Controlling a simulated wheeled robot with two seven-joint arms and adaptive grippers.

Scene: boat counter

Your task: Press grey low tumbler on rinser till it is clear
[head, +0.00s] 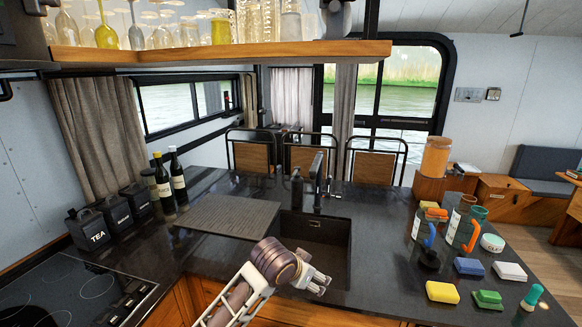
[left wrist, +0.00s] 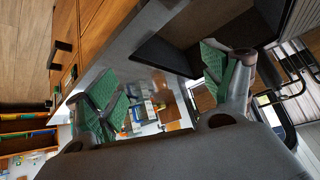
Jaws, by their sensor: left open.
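My left gripper (head: 318,284) reaches in over the front edge of the sink (head: 318,228). In the left wrist view its green-padded fingers (left wrist: 165,88) are apart with nothing between them. I cannot pick out a grey low tumbler for certain. Several glasses stand on the high shelf (head: 220,55), partly cut off by the top of the picture. I cannot clearly identify the rinser; a small dark object (head: 429,257) stands on the counter right of the sink, too dark to name. My right gripper is not in view.
A black tap (head: 318,172) rises behind the sink, with a dark bottle (head: 297,188) beside it. A ribbed mat (head: 228,215) lies left of the sink. Bottles (head: 178,178) and canisters (head: 91,230) stand at left.

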